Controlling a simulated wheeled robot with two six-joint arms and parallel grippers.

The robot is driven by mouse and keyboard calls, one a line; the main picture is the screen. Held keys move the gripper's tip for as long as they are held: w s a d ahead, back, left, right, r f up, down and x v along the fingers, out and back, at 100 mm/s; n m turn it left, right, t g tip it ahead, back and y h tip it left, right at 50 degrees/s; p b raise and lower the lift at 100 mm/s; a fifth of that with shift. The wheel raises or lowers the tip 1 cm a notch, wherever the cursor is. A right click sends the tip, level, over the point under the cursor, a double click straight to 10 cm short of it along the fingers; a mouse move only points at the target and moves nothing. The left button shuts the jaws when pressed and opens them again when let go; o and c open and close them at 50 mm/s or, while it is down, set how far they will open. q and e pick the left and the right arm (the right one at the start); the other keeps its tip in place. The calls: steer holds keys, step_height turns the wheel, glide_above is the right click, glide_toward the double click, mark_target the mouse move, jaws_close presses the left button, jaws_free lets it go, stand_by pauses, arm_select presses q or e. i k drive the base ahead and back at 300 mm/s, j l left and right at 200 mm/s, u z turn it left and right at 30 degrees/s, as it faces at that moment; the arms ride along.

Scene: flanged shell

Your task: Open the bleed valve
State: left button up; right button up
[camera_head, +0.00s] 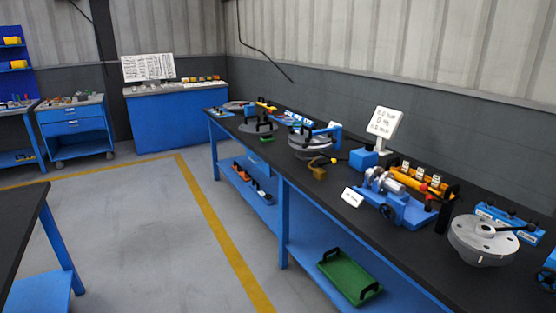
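A grey round flanged shell (480,244) sits on the black-topped workbench (408,258) at the right. A black bar or lever (515,228) reaches over its right side. A second round flanged part (311,140) with a blue and black frame stands farther along the bench. A blue fixture (405,208) with silver cylindrical parts and a black handwheel (389,214) lies between them. Small red parts (424,187) show near the fixture. I cannot tell which part is the bleed valve or whether it is open. Neither of my grippers is in view.
A yellow and black holder (414,180) stands behind the fixture, near a white sign (385,122). A green tray (350,276) lies on the lower shelf. Another black-topped table (20,215) is at the left. The grey floor (140,235) between them is clear.

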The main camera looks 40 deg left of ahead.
mark_target(329, 162)
steer(key=u, duration=1.05)
steer(key=i+j, duration=0.4)
steer(key=j, duration=0.15)
steer(key=i+j, duration=0.35)
steer(key=j, duration=0.15)
steer(key=i+j, duration=0.4)
steer(key=j, duration=0.15)
steer(key=i+j, duration=0.35)
steer(key=j, duration=0.2)
steer(key=i+j, duration=0.8)
steer(key=j, duration=0.25)
